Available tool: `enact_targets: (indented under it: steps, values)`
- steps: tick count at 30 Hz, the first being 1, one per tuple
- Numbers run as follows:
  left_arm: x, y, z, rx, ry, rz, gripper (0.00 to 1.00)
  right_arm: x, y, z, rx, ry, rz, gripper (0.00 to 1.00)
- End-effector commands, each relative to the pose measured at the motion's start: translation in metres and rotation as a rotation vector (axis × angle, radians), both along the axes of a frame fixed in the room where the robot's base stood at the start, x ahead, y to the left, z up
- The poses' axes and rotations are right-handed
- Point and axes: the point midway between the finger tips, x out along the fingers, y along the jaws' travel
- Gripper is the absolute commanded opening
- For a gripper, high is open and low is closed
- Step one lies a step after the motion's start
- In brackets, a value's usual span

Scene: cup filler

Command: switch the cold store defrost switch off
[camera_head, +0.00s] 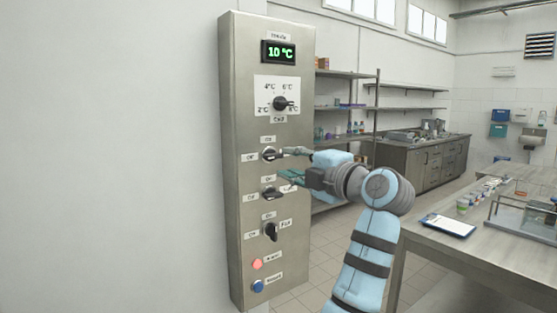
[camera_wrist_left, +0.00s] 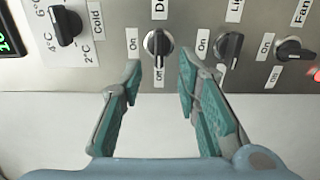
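The steel panel (camera_head: 240,110) carries a column of black rotary switches. The upper one (camera_head: 269,155), with a label starting "De", is the defrost switch; it also shows in the left wrist view (camera_wrist_left: 158,43). Its handle lies in line with the Off label (camera_wrist_left: 159,76), while the On label (camera_wrist_left: 132,42) is at its side. I cannot tell for sure which handle end is the pointer. My left gripper (camera_head: 288,163) is open in front of the panel. In the wrist view its fingertips (camera_wrist_left: 160,77) sit apart with the defrost switch beyond, between them, and nothing is held. My right gripper is out of view.
The temperature dial (camera_head: 281,103) is above; the light switch (camera_wrist_left: 230,45) and fan switch (camera_wrist_left: 292,50) are close beside the defrost switch. A red light (camera_head: 257,264) and blue button (camera_head: 258,286) are lower. A table (camera_head: 440,255) stands right of my arm.

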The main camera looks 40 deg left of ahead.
Motion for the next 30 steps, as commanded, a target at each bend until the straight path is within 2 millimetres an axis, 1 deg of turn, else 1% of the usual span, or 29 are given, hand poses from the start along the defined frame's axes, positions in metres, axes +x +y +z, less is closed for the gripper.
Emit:
enact_targets:
  steps: [1, 3, 6, 8, 11, 23, 26, 27, 28, 29, 30]
  values:
    - [-0.003, -0.013, 0.000, -0.002, -0.001, -0.005, 0.30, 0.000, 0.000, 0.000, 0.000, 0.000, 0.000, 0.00]
    - [-0.008, -0.030, 0.000, -0.002, 0.000, -0.003, 0.30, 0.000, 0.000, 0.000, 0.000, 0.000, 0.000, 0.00]
    - [-0.014, -0.046, 0.000, -0.001, -0.001, -0.001, 0.30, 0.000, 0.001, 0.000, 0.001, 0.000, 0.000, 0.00]
    - [-0.016, -0.052, 0.000, -0.001, -0.001, -0.001, 0.30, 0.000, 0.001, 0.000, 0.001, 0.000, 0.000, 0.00]
    - [-0.017, -0.055, 0.000, 0.000, -0.001, 0.001, 0.30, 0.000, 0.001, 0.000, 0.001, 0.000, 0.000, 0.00]
    - [-0.017, -0.054, 0.000, 0.000, 0.000, 0.001, 0.30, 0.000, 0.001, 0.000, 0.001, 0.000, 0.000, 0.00]
    - [-0.016, -0.055, 0.002, 0.030, 0.067, -0.003, 0.30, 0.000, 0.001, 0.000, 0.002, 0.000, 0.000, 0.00]
    - [-0.010, -0.056, 0.007, 0.077, 0.138, -0.027, 0.30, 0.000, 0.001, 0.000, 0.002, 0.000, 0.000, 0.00]
    - [0.000, -0.060, 0.011, 0.128, 0.212, -0.067, 0.30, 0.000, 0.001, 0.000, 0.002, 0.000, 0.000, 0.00]
    - [0.017, -0.068, 0.014, 0.197, 0.310, -0.132, 0.30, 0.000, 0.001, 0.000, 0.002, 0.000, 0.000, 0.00]
    - [0.046, -0.083, 0.015, 0.317, 0.452, -0.238, 0.30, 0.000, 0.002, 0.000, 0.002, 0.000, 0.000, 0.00]
